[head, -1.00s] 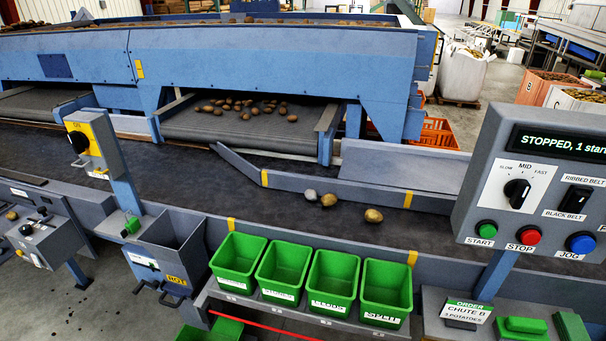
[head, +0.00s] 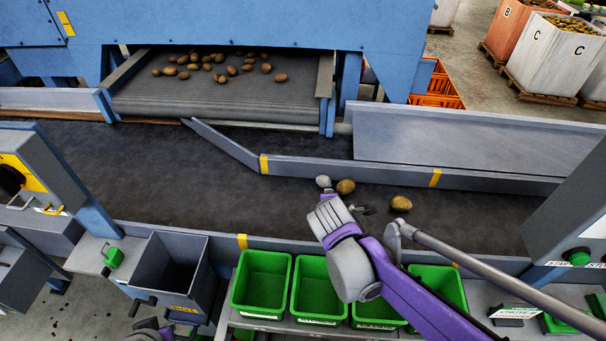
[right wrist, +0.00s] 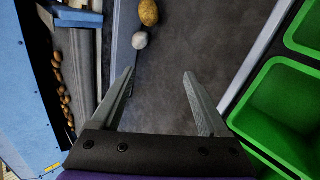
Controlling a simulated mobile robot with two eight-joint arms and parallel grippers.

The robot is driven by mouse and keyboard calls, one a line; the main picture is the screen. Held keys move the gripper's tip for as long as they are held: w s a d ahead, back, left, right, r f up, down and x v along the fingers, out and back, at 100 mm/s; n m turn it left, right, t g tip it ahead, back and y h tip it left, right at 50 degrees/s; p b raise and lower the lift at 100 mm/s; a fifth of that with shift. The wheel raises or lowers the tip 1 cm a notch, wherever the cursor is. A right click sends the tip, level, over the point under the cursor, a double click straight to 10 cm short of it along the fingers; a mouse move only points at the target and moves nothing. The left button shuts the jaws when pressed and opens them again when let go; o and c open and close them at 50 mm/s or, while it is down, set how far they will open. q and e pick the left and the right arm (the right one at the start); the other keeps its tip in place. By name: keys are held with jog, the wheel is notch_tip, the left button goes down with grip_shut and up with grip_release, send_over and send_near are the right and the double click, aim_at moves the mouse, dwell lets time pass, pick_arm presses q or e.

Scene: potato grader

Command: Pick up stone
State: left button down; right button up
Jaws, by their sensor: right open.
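The stone (head: 323,182) is a small, smooth grey lump on the dark belt, close to the belt's far guide rail. A brown potato (head: 345,187) lies just right of it, and a second potato (head: 401,203) lies further right. In the right wrist view the stone (right wrist: 140,40) shows beyond the fingertips, beside the potato (right wrist: 149,12). My right gripper (right wrist: 160,73) is open and empty over the belt, apart from the stone. In the head view my right arm reaches in from the lower right, its hand just nearer than the stone.
Green bins (head: 262,285) line the near edge of the belt (head: 160,170), partly behind my right arm. A grey chute box (head: 170,270) stands left of them. The guide rail (head: 300,169) runs behind the stone. More potatoes lie on the ribbed belt (head: 215,103) at the back.

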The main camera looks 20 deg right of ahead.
jog(key=w+d+f+n+t+h+b, duration=0.1)
jog(key=w+d+f+n, duration=0.25)
jog(key=n, duration=0.35)
jog(key=n+t+h+b, duration=0.2)
jog(key=n, duration=0.8)
send_near(323, 182)
jog(key=shift+w+d, duration=0.55)
jog(key=shift+w, duration=0.1)
jog(key=shift+w+d+f+n, duration=0.15)
jog(key=shift+w+f+n, duration=0.2)
jog(key=shift+n, duration=0.45)
jog(key=p+x, duration=0.1)
jog(key=x, duration=0.5)
jog(key=shift+w+d+f, duration=0.1)
jog(key=shift+w+f, duration=0.15)
jog(key=shift+w, duration=0.05)
jog(key=shift+w+d+f, duration=0.15)
jog(key=shift+w+f, duration=0.1)
jog(key=shift+w, duration=0.05)
pick_arm(q)
jog(key=s+f, duration=0.2)
jog(key=s, duration=0.1)
jog(key=shift+s+d+f, duration=0.1)
jog(key=shift+d+f, duration=0.2)
jog(key=shift+f, duration=0.1)
pick_arm(e)
jog(key=shift+s, duration=0.1)
